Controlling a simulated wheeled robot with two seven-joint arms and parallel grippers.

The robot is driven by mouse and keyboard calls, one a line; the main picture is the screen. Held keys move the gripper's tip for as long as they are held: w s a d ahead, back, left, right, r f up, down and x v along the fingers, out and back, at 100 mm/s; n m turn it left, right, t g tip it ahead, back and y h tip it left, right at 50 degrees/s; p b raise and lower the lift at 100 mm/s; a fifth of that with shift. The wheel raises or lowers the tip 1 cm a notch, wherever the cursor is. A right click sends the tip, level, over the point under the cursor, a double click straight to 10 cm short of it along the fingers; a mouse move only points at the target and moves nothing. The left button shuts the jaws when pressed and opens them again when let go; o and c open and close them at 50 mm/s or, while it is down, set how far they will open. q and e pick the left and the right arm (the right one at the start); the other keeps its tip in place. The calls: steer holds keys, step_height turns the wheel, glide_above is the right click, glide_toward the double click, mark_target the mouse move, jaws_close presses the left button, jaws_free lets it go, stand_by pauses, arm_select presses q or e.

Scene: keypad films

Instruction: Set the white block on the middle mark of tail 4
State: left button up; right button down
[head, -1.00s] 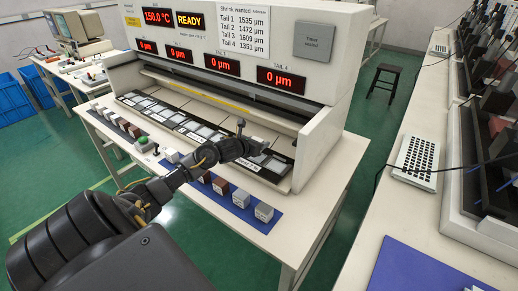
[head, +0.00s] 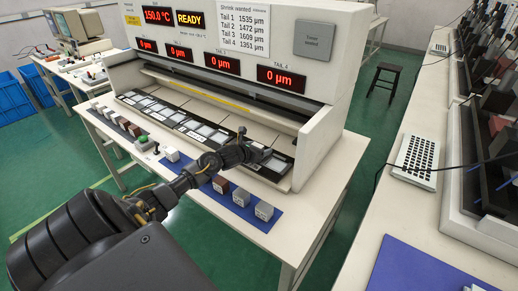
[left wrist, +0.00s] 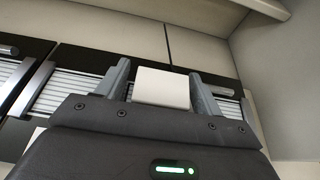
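The white block (left wrist: 163,88) sits between the two fingers of my left gripper (left wrist: 162,85) in the left wrist view, and the fingers look shut on it. In the head view my left gripper (head: 264,153) is over the right end of the machine's front row, at the tail 4 station (head: 278,164). The block is hard to make out there. Tail 4's display (head: 283,77) reads 0 µm. The middle mark is hidden, and I cannot tell whether the block touches the surface. My right gripper is not in view.
The machine's right side wall (head: 318,140) stands close to my left gripper. Several blocks, including a grey one (head: 264,211), stand on the blue mat (head: 285,222) in front.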

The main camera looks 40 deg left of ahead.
arm_select(q)
steer(key=shift+r, duration=0.2)
steer(key=v, duration=1.2)
steer(key=shift+b, duration=0.45)
steer(key=shift+d+f, duration=0.1)
steer(key=shift+d, duration=0.05)
